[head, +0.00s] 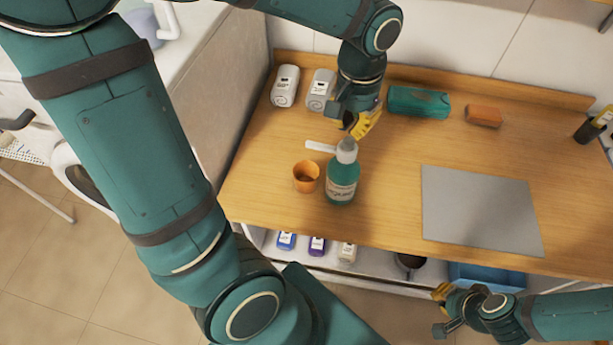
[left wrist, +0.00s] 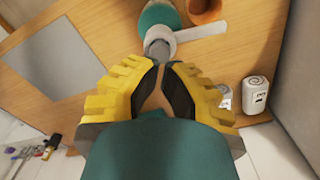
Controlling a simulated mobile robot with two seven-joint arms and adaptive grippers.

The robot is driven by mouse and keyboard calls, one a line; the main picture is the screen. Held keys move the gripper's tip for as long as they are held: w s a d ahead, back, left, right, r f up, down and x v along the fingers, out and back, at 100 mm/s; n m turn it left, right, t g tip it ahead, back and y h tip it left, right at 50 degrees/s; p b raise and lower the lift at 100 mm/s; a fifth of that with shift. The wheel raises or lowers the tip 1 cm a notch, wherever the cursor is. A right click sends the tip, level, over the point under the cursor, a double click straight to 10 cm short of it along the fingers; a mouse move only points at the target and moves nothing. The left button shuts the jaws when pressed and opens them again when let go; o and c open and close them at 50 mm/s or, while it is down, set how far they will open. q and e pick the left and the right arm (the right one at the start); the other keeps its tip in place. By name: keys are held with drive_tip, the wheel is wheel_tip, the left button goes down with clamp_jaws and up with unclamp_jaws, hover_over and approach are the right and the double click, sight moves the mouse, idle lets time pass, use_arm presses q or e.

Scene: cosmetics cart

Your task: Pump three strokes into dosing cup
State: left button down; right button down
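A green pump bottle (head: 342,180) with a pale label stands upright on the wooden counter. Its grey pump head (head: 346,150) has a white spout (head: 320,147) pointing left. An orange cup (head: 306,177) stands left of the bottle. Whether it is exactly under the spout I cannot tell. My left gripper (head: 362,130) is at the pump head, from behind and above. In the left wrist view its yellow fingers (left wrist: 162,66) are shut, tips together, beside the pump head (left wrist: 158,46); contact is unclear. My right gripper (head: 440,311) is open and empty beyond the counter's front edge.
A grey mat (head: 482,211) lies right of the bottle. Several small bottles and a blue tray (head: 487,275) sit on the lower shelf.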

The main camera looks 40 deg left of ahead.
sight(349, 140)
use_arm(q)
drive_tip(key=shift+f, duration=0.2)
idle(0.3)
drive_tip(key=shift+f+b, duration=1.75)
drive_tip(key=shift+f, duration=0.35)
drive_tip(key=shift+r, duration=0.15)
drive_tip(key=shift+r+p, duration=2)
drive_tip(key=shift+r, duration=0.2)
drive_tip(key=shift+f, duration=0.25)
